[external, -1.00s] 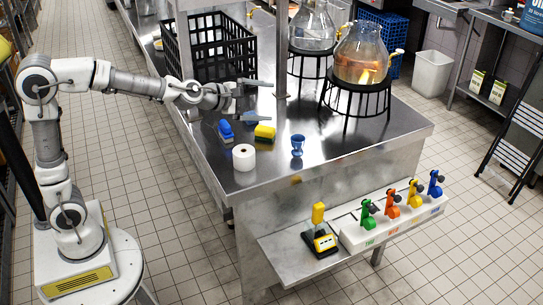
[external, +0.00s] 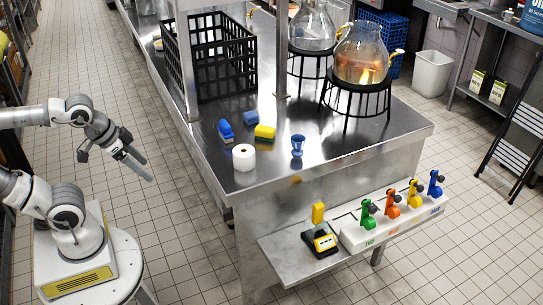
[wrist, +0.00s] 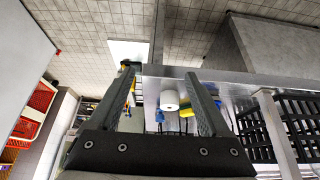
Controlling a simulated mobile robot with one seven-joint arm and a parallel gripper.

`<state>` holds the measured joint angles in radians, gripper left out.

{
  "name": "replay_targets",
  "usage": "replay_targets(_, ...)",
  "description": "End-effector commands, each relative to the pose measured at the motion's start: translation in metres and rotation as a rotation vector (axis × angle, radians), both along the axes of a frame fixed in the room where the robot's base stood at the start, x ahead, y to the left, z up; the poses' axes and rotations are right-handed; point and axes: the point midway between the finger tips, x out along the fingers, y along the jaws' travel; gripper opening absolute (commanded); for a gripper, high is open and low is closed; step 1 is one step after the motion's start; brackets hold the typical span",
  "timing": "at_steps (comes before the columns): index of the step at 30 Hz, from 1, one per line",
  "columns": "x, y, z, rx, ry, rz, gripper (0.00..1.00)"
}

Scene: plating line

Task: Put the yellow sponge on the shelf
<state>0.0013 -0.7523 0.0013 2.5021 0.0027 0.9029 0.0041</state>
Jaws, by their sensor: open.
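The yellow sponge (external: 265,131), with a dark underside, lies on the steel table, right of a blue brush-like item and just in front of a blue block. My gripper (external: 139,165) is out over the floor left of the table, well apart from the sponge. In the wrist view its two dark fingers (wrist: 160,78) are spread with nothing held between them. A yellow patch that looks like the sponge shows beside the right finger there. A shelf rack (external: 12,75) stands at the far left edge; I cannot tell whether it is the task's shelf.
Near the sponge stand a white paper roll (external: 243,157), a blue goblet (external: 298,145), the blue block (external: 251,117) and the blue brush-like item (external: 225,130). A black crate (external: 212,60) and glass flasks on stands (external: 361,55) are farther back. The floor left of the table is clear.

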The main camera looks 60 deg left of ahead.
Motion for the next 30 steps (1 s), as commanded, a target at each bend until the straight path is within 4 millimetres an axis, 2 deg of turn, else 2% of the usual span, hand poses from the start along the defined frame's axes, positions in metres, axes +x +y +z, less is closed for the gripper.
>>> replay_targets(9, 0.002, 0.0, 0.002, -0.002, -0.001, 0.002, 0.81)
replay_targets(14, 0.017, 0.002, 0.023, 0.012, 0.016, -0.016, 0.81)
replay_targets(17, 0.04, 0.006, 0.049, 0.033, 0.042, -0.048, 0.81)
replay_targets(21, 0.081, 0.014, 0.085, 0.068, 0.086, -0.107, 0.81)
replay_targets(27, 0.143, 0.028, 0.124, 0.109, 0.147, -0.193, 0.81)
replay_targets(30, 0.174, 0.037, 0.137, 0.127, 0.179, -0.238, 0.81)
